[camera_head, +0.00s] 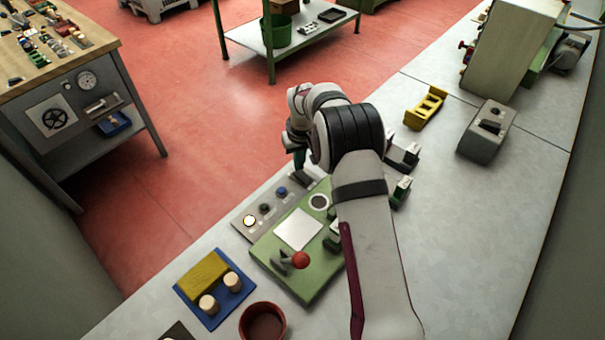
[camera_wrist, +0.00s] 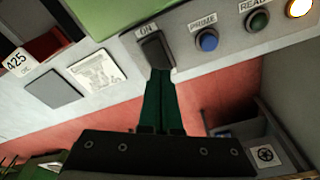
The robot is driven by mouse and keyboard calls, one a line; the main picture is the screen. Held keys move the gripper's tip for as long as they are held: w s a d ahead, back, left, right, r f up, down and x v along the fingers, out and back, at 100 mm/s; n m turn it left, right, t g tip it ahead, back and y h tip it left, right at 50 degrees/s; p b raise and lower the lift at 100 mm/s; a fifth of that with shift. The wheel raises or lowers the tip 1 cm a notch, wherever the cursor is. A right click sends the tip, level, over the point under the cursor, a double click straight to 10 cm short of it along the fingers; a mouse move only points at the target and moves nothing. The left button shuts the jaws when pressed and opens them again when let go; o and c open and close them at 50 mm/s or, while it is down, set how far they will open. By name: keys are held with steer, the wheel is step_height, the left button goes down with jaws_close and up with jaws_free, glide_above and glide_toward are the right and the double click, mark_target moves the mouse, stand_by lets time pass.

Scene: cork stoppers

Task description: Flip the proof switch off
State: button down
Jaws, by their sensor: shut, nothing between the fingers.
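A black rocker switch (camera_wrist: 154,50) under an "ON" label sits at the end of a grey control strip in the wrist view. It shows as a small dark block (camera_head: 300,179) in the head view. I see no "proof" wording on it. My gripper (camera_wrist: 159,73) is shut and empty, its two dark green fingers together. The fingertips overlap the switch's near end in the wrist view; I cannot tell whether they touch it. In the head view my gripper (camera_head: 299,164) is at the strip's far end, partly hidden by my arm.
The strip also carries a blue PRIME button (camera_wrist: 207,40), a dark green button (camera_wrist: 258,21) and a lit lamp (camera_wrist: 299,8). Beside it is a green machine (camera_head: 283,262) with a red-knobbed lever (camera_head: 300,260). A blue tray (camera_head: 234,300) holds corks. Open floor lies beyond the bench edge.

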mark_target(299, 174)
steer(key=shift+f, duration=0.9)
stand_by(0.3)
steer(key=shift+r, duration=3.55)
